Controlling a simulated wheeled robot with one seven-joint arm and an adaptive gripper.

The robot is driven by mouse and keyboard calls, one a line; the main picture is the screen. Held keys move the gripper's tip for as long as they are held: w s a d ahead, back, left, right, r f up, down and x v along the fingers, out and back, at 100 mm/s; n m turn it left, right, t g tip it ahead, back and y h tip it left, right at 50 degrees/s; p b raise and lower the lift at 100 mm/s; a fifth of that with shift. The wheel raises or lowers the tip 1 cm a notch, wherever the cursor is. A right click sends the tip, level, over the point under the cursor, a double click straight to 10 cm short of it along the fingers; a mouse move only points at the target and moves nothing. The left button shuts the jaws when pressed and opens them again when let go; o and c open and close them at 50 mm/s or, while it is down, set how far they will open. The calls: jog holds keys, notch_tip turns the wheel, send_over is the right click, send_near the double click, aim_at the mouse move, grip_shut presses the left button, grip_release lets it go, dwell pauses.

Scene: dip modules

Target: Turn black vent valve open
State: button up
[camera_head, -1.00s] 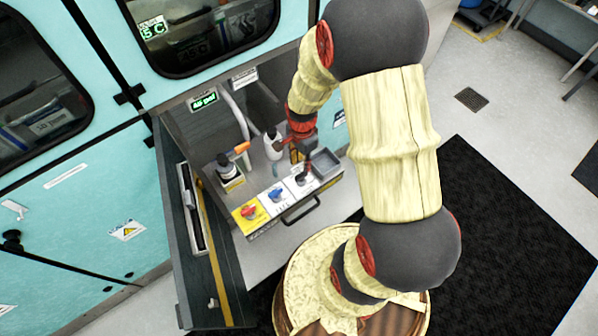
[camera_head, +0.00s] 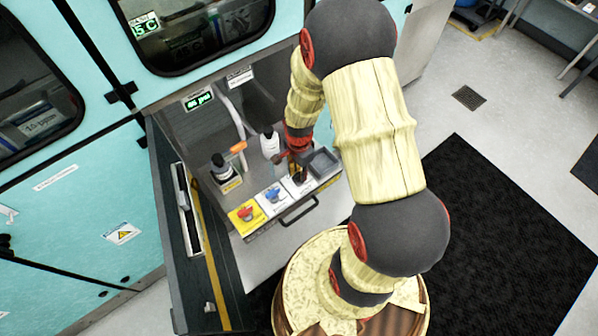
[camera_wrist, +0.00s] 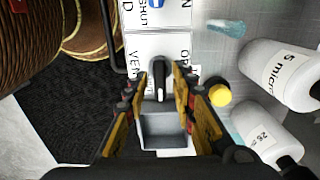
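The black vent valve (camera_wrist: 160,80) sits on a white label plate (camera_wrist: 157,50), part of whose lettering reads "VEN". Its handle lies up and down in the wrist view. My gripper (camera_wrist: 159,84) is open, with one finger to each side of the handle; I cannot tell whether either finger touches it. In the head view my gripper (camera_head: 298,162) is low over the right end of the valve row, and the black valve (camera_head: 300,179) is partly hidden beneath it.
Left of the black valve are a blue valve (camera_head: 272,195) and a red valve (camera_head: 245,213) on yellow. A grey bin (camera_head: 323,163) is close on the right. White bottles (camera_wrist: 285,75) stand behind. A black handle bar (camera_head: 299,211) juts from the front.

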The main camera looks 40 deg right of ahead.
grip_shut()
jog(key=shift+n, duration=0.4)
jog(key=n+p, duration=0.1)
jog(key=n, duration=0.1)
jog(key=shift+n, duration=0.4)
jog(key=n+p, duration=0.2)
jog(key=n, duration=0.2)
jog(key=n+p, duration=0.1)
jog(key=n, duration=0.4)
jog(key=shift+n, duration=0.4)
jog(key=shift+n+p, duration=0.65)
jog(key=shift+n, duration=1.55)
jog(key=shift+o, duration=1)
grip_release()
